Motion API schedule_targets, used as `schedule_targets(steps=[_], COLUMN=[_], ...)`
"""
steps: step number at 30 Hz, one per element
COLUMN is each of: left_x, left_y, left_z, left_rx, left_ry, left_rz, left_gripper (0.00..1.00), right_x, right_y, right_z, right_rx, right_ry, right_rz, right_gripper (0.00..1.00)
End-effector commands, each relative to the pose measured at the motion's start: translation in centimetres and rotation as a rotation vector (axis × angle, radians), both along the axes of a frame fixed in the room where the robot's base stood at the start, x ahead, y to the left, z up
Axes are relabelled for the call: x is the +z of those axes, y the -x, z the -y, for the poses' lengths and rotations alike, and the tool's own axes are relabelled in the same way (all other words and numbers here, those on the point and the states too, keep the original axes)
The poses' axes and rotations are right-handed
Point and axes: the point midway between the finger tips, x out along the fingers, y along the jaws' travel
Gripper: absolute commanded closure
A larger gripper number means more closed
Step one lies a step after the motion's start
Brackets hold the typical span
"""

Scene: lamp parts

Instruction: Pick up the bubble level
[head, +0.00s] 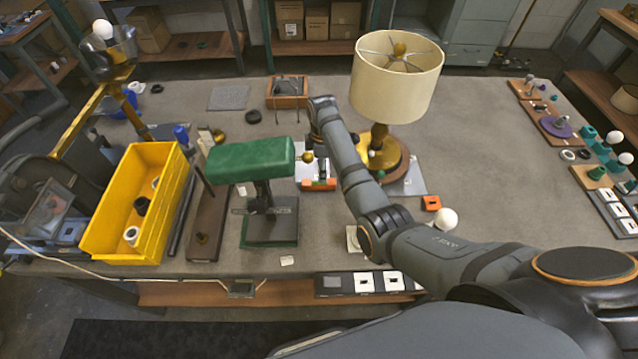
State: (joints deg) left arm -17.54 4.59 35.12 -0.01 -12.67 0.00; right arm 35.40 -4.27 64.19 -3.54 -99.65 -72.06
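I cannot make out a bubble level for certain. A small orange piece (319,185) lies at the front of a light sheet in the middle of the table, and I cannot tell whether it is the level. My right arm reaches in from the right, and its wrist end (322,104) is above the table behind this piece. The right gripper's fingers are mostly hidden or too small to read, so I cannot tell whether they are open or hold anything. My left gripper is not in view.
A green-shaded lamp (250,161) stands left of the arm. A brass lamp with a cream shade (396,85) stands close on its right. A yellow bin (118,222) with parts is at the left. A wooden box (287,101) sits behind. Bare tabletop (490,170) shows at the right.

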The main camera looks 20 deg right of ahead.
Motion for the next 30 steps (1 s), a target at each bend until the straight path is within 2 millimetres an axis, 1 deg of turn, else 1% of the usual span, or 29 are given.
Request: schedule_targets(steps=[2, 5, 7, 9, 11, 14, 19, 30], left_x=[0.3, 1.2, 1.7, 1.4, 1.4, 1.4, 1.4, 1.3], left_y=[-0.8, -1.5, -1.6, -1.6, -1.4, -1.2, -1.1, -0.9], left_z=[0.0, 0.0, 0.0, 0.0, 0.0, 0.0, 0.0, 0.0], left_rx=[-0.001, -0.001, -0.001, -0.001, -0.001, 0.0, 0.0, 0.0], left_ry=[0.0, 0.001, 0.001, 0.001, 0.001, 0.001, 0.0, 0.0], left_rz=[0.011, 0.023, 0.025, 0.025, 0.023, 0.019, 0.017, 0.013], left_gripper=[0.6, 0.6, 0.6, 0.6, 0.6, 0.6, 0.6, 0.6], right_x=[-0.2, -1.5, -2.7, -4.1, -4.7, -5.2, -5.2, -5.2], right_y=[0.1, 0.5, 0.7, 0.7, 0.6, 0.6, 0.6, 0.6], right_z=[-0.1, -0.4, -0.7, -0.7, -0.7, -0.7, -0.7, -0.7], right_rx=[0.0, 0.001, 0.001, 0.0, 0.0, 0.0, 0.0, 0.0], right_ry=[-0.001, -0.001, -0.001, 0.0, 0.0, 0.0, 0.0, 0.0], right_rz=[-0.002, -0.004, -0.006, -0.003, -0.002, 0.0, 0.0, 0.0], right_gripper=[0.45, 0.45, 0.45, 0.45, 0.45, 0.45, 0.45, 0.96])
